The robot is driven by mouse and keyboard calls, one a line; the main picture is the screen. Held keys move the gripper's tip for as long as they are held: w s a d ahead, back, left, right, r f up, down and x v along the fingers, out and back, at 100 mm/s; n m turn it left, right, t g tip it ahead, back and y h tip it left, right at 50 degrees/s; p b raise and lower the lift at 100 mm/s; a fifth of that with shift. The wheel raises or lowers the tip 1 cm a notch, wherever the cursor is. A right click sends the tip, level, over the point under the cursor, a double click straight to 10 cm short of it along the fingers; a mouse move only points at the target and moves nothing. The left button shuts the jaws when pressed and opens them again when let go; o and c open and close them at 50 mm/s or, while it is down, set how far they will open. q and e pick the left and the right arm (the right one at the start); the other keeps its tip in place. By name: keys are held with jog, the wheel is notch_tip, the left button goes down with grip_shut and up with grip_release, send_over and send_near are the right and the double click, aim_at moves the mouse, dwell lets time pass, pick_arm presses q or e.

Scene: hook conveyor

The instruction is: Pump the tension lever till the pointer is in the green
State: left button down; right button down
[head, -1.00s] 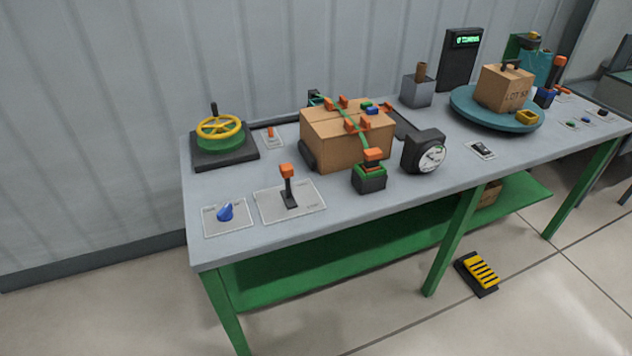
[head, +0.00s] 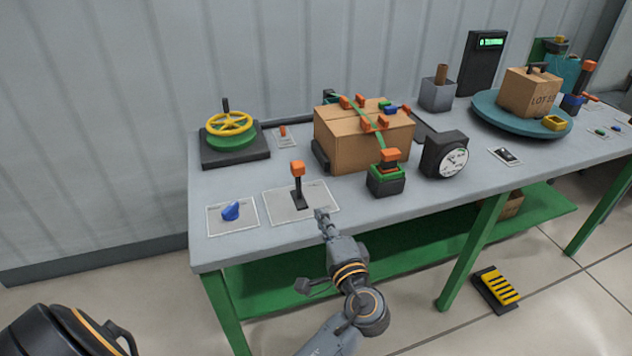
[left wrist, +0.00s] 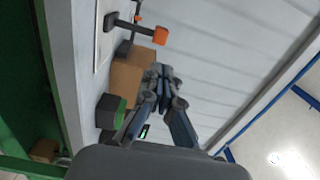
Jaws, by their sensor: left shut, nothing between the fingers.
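A black lever with an orange grip (head: 297,170) stands upright on a pale plate on the bench. It also shows in the left wrist view (left wrist: 158,36). A round gauge (head: 455,162) in a black housing faces forward; its pointer is too small to read. A black and green block with an orange top (head: 387,175) stands between lever and gauge, by the strapped carton; I cannot tell which is the tension lever. My left gripper (head: 321,213) is shut and empty, in front of and slightly right of the lever, apart from it. My right gripper is out of view.
A blue knob (head: 231,211) sits left of the lever, and a yellow handwheel (head: 229,123) behind it. The strapped carton (head: 360,140) stands behind the block. A turntable (head: 490,112) is at the far right. The bench's front edge (head: 270,248) is clear.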

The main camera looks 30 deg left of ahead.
aim_at(300, 172)
pick_arm(q)
jog(key=shift+w+a, duration=0.1)
jog(key=p+x, duration=0.3)
jog(key=x, duration=0.9)
jog(key=shift+w+a+p, duration=0.25)
jog(key=shift+p, duration=0.1)
jog(key=shift+w+a+f, duration=0.1)
jog(key=shift+w+a, duration=0.25)
jog(key=shift+a, duration=0.1)
